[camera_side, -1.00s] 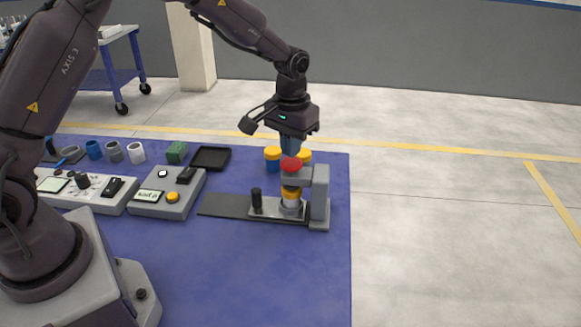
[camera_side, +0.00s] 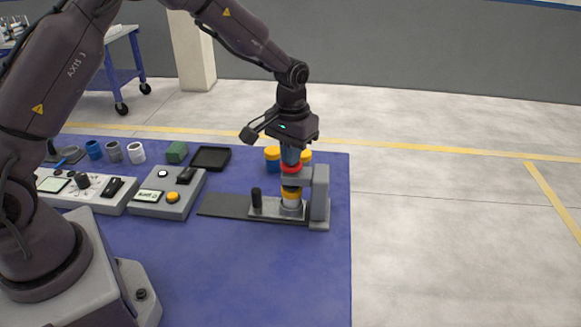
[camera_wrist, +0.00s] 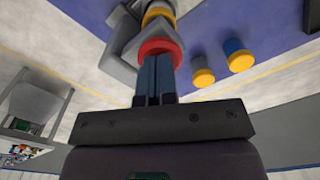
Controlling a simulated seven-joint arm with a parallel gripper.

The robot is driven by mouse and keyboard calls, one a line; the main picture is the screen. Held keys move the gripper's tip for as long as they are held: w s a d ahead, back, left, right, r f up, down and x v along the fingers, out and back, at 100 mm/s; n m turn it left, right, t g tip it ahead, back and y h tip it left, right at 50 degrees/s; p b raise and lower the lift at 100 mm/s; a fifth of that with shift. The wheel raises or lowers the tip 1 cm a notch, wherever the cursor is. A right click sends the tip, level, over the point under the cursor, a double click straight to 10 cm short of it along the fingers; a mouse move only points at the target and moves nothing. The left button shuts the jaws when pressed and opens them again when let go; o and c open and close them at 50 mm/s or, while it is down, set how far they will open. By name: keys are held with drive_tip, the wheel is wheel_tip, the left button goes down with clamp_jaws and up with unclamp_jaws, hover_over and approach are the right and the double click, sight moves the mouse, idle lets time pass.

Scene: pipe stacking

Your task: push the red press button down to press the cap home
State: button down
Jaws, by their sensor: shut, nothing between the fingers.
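The red press button (camera_side: 291,168) sits on top of the grey press (camera_side: 320,195). My gripper (camera_side: 291,155) is shut and points straight down, its fingertips on the button's top as far as I can see. In the wrist view the shut fingers (camera_wrist: 155,75) end over the middle of the red button (camera_wrist: 160,48). Below the press arm, the yellow cap (camera_side: 291,192) sits on a pale pipe piece (camera_side: 291,204) on the press's metal plate. Whether the cap is fully seated cannot be told.
The front of the blue mat (camera_side: 240,270) is clear.

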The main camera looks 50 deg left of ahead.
drive_tip(key=shift+f, duration=0.7)
idle(0.4)
drive_tip(key=shift+r, duration=0.1)
drive_tip(key=shift+r, duration=3.5)
drive_tip(key=s+r+m+t, duration=0.1)
drive_tip(key=s+r+t, duration=0.1)
drive_tip(key=s+r, duration=0.3)
drive_tip(key=s+d+r+m+t, duration=0.1)
drive_tip(key=s+r, duration=0.4)
drive_tip(key=s, duration=0.7)
drive_tip(key=s+r+m+t, duration=0.1)
drive_tip(key=s+r+t, duration=0.1)
drive_tip(key=s+r, duration=0.3)
drive_tip(key=s, duration=0.3)
drive_tip(key=shift+s+d+t, duration=0.2)
drive_tip(key=shift+s+t, duration=0.1)
drive_tip(key=shift+s, duration=0.05)
